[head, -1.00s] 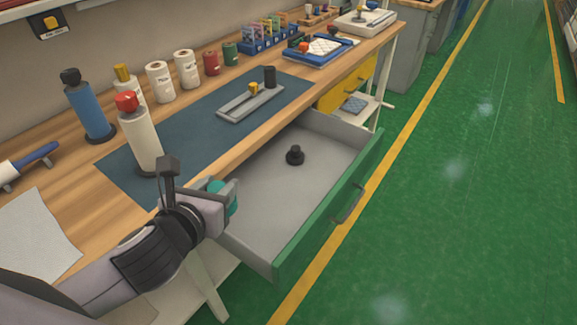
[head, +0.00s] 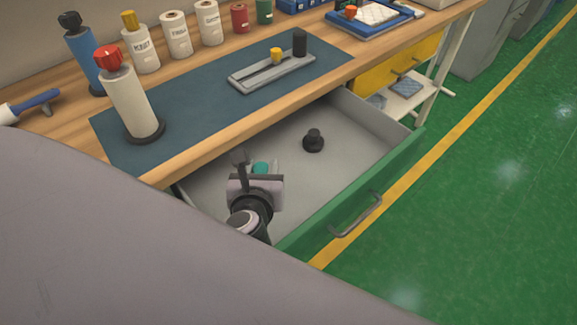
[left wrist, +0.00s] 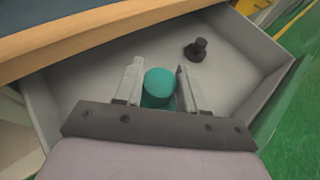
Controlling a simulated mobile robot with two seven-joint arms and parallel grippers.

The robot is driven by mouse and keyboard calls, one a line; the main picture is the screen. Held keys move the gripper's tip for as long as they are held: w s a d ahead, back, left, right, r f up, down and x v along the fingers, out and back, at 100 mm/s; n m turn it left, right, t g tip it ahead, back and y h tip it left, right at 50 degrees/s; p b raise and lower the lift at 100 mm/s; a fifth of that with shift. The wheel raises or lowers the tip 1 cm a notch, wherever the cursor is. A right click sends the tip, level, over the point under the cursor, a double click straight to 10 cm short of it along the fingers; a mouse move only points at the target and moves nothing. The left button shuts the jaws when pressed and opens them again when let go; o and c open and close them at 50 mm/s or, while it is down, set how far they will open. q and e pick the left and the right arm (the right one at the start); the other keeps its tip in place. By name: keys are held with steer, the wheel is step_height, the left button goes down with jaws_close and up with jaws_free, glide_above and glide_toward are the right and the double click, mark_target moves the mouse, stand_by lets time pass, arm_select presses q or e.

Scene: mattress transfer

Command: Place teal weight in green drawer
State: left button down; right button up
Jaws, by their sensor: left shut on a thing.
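The green drawer (head: 362,198) is pulled open below the bench, with a grey inside. My left gripper (head: 259,170) is over the near left part of the drawer. It is shut on the teal weight (head: 260,167), which is mostly hidden by the gripper in the head view. In the left wrist view the teal weight (left wrist: 160,84) shows its round top between the two fingers (left wrist: 158,88). Whether it touches the drawer floor I cannot tell. A black weight (head: 313,141) stands upright on the drawer floor, apart from the gripper. My right gripper is not in view.
The wooden bench edge (head: 230,139) runs just left of the gripper. On the bench are a blue mat (head: 200,112), a grey tray (head: 262,76) and several rolls and bottles. Bare drawer floor lies around the black weight. A yellow drawer (head: 395,62) is farther back.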

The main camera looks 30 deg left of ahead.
arm_select(q)
steer(key=f+n+y, duration=0.1)
steer(key=s+f+g+y+b, duration=0.1)
steer(key=f, duration=0.1)
steer(key=shift+a+f+n, duration=0.2)
steer(key=shift+f+n, duration=0.1)
steer(key=shift+n, duration=0.1)
steer(key=x, duration=0.4)
steer(key=b+x, duration=0.1)
steer(key=x, duration=0.2)
steer(key=f+x, duration=0.1)
steer(key=x, duration=0.3)
steer(key=shift+w, duration=0.1)
steer(key=shift+w+a+f+b, duration=0.35)
steer(key=shift+w+a+f, duration=0.05)
steer(key=shift+w+f, duration=0.2)
steer(key=shift+w+a+f+b, duration=0.3)
steer(key=shift+w+a+f, duration=0.1)
steer(key=shift+w+f, duration=0.2)
steer(key=c, duration=0.7)
jaws_free()
steer(key=shift+s+f, duration=0.1)
steer(key=shift+f, duration=0.05)
steer(key=shift+o, duration=0.2)
